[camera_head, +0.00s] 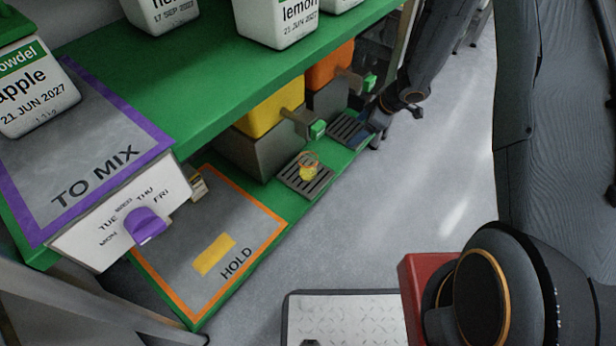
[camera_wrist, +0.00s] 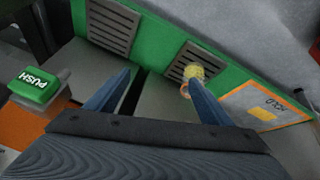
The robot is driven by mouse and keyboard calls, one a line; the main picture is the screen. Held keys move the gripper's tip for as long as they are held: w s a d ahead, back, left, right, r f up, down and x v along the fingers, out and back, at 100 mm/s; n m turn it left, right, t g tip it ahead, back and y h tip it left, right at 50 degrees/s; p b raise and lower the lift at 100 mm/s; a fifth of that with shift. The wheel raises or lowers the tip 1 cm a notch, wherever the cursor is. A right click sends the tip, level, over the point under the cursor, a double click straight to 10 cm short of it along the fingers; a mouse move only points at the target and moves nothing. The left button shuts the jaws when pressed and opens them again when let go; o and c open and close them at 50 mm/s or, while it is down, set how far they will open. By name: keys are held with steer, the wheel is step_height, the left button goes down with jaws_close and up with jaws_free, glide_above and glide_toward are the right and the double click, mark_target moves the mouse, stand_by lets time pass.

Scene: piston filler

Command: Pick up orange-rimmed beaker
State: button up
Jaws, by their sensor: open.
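The orange-rimmed beaker (camera_head: 309,166) is small, with yellow contents. It stands on a slotted drain grate (camera_head: 294,184) below the yellow dispenser (camera_head: 270,108). In the wrist view the beaker (camera_wrist: 194,73) shows just beyond the tip of the right finger, with its orange rim partly hidden by that finger. My gripper (camera_wrist: 160,82) is open, with nothing between its fingers. It lies to the beaker's side, toward the orange dispenser; I cannot tell the exact distance.
The orange dispenser (camera_head: 331,68) has a green push button (camera_wrist: 35,86) left of my fingers. An empty second grate (camera_wrist: 110,28) lies beside the beaker's grate. The green shelf (camera_head: 210,62) overhangs the dispensers. The orange-bordered HOLD area (camera_head: 204,291) carries a yellow patch (camera_head: 214,255).

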mark_target(313, 159)
steer(key=s+a+f+n+g+y+b, duration=0.1)
steer(key=s+a+f+n+g+b, duration=0.1)
steer(key=f, duration=0.5)
steer(key=s+a+f+n+g+y+b, duration=0.1)
steer(key=s+a+f+b, duration=0.1)
steer(key=f, duration=0.4)
steer(key=a, duration=0.3)
steer(key=a+b, duration=0.1)
steer(key=a, duration=0.3)
steer(key=w+a+b, duration=0.1)
steer(key=a, duration=0.3)
steer(key=shift+a+f, duration=0.1)
steer(key=shift+a, duration=0.1)
steer(key=shift+a+f+b, duration=0.15)
steer(key=shift+f+b, duration=0.35)
steer(key=shift+b, duration=0.05)
steer(key=shift+c, duration=0.5)
steer(key=c, duration=1.1)
